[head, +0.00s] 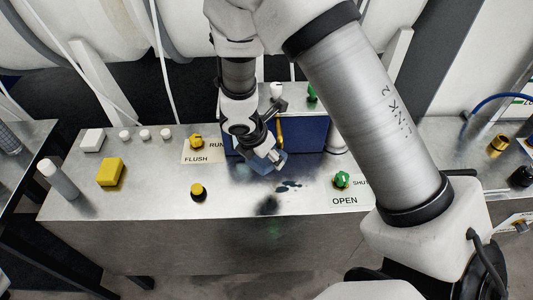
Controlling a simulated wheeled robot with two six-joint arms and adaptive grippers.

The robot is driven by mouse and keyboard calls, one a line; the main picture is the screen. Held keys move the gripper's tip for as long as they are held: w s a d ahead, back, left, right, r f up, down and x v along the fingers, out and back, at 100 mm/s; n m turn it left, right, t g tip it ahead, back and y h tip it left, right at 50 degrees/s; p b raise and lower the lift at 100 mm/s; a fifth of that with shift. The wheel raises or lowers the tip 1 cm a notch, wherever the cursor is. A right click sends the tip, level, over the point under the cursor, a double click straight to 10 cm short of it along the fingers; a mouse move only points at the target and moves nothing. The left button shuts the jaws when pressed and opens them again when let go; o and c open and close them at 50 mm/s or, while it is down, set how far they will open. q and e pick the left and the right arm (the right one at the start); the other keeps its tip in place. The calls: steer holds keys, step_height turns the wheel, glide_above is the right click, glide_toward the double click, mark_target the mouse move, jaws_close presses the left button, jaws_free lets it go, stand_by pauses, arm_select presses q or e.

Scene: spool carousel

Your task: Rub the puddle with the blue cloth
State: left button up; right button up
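The blue cloth (272,162) is at the fingertips of my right gripper (268,152), which comes down from above near the middle of the metal bench. The gripper appears closed on the cloth and partly hides it. The puddle (288,187) shows as small dark spots on the bench top, just below and to the right of the cloth in the picture. Whether the cloth touches the bench is hard to tell. My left gripper is not in view.
A blue box (308,137) stands behind the cloth. A green valve knob (341,180) is to the right, a yellow FLUSH knob (196,141) to the left. A black-and-yellow knob (198,192), yellow block (110,172) and white bottle (58,180) stand further left.

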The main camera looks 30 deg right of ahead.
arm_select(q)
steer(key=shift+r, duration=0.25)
arm_select(e)
steer(key=shift+w+r, duration=0.15)
steer(key=shift+r, duration=0.35)
steer(key=shift+c, duration=0.4)
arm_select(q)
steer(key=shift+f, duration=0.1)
